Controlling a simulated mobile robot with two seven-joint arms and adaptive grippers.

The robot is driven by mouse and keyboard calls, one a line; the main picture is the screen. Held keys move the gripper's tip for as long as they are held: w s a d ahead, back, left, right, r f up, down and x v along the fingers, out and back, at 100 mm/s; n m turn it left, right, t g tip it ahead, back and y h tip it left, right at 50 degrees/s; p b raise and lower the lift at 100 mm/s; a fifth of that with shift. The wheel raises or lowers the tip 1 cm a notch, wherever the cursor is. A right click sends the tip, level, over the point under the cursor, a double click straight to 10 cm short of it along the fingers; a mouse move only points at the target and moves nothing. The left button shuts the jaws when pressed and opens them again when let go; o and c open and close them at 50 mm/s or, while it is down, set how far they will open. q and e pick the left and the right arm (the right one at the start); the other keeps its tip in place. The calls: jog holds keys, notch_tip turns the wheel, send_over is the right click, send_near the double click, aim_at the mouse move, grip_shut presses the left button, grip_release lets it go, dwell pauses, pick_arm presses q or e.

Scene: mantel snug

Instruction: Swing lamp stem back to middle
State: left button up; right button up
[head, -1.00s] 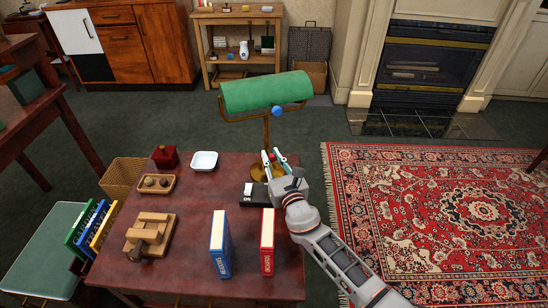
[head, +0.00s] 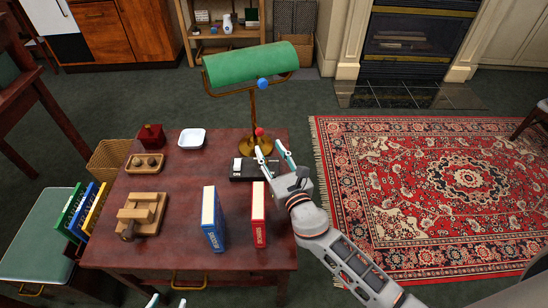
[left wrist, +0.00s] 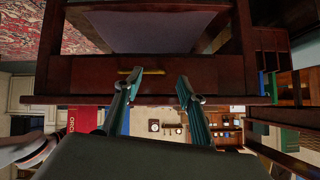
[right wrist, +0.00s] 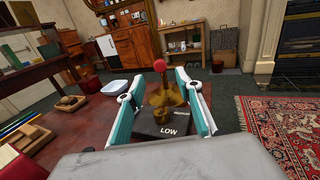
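A black block (right wrist: 170,130) labelled LOW stands in front. My left gripper (left wrist: 162,78) is open and empty, low at the table's front.
On the dark red table (head: 180,225) stand a blue book (head: 212,220), a red book (head: 258,215), a white dish (head: 192,138), a wooden tray (head: 145,163) and a wooden clamp-like block (head: 140,215). A brass drawer handle (left wrist: 130,71) shows ahead of my left gripper. Rug lies right.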

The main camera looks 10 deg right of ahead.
jog(key=shift+s+d, duration=0.2)
jog(key=shift+s, duration=1.2)
